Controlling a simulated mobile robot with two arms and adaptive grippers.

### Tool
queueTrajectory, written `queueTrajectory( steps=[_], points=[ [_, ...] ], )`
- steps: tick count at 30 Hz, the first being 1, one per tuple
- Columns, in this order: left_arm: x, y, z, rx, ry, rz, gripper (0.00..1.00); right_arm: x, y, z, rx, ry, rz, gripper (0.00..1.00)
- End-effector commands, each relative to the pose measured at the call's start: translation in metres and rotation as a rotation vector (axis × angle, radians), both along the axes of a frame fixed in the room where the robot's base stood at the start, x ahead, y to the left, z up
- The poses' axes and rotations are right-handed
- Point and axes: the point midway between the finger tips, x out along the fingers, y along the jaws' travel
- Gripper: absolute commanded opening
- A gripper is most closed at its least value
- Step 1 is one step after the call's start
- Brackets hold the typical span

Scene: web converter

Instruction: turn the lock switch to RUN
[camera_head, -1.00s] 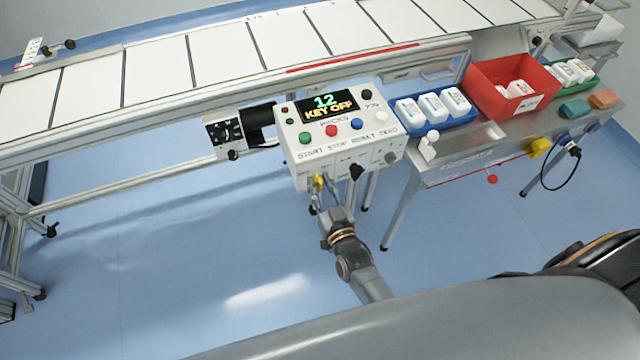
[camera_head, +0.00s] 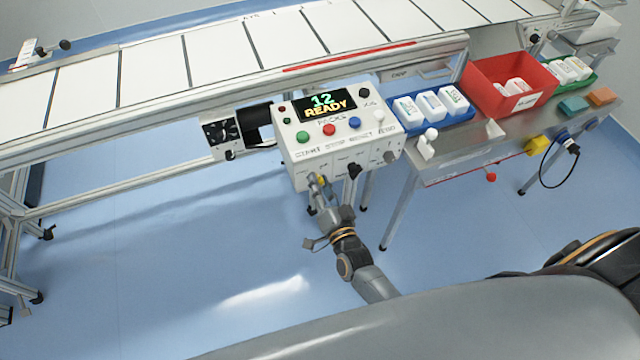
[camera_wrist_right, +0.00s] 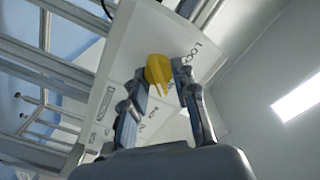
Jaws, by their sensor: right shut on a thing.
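The control box (camera_head: 345,125) stands at the conveyor's front edge, and its screen (camera_head: 326,101) reads "12 READY". The yellow lock switch (camera_wrist_right: 159,72) is on the box's front face, labelled "LOCK" in the right wrist view. In the head view only a bit of the switch (camera_head: 320,179) shows at the lower left of the box. My right gripper (camera_wrist_right: 160,78) has its two fingers on either side of the yellow switch, shut on it; it also shows below the box in the head view (camera_head: 320,186). My left gripper is not in view.
A black knob (camera_head: 353,170) sits on the box's front right of the switch. The floor in front is clear.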

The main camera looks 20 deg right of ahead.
Motion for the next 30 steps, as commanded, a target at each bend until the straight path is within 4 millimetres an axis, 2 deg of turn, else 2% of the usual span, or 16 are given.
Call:
queueTrajectory(
  steps=[17,18,21,30],
  points=[
    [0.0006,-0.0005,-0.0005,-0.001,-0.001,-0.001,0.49,0.0017,0.0009,0.002,0.034,-0.003,0.002,0.0],
    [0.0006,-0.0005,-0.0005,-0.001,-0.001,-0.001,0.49,0.0017,0.0009,0.002,0.034,-0.003,0.002,0.32],
    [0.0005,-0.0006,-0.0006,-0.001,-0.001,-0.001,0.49,0.0014,0.0009,0.0018,0.034,-0.002,0.001,0.49],
    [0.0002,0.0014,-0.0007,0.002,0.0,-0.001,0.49,-0.0007,0.0004,0.0004,0.032,0.0,0.001,0.49]
  ],
)
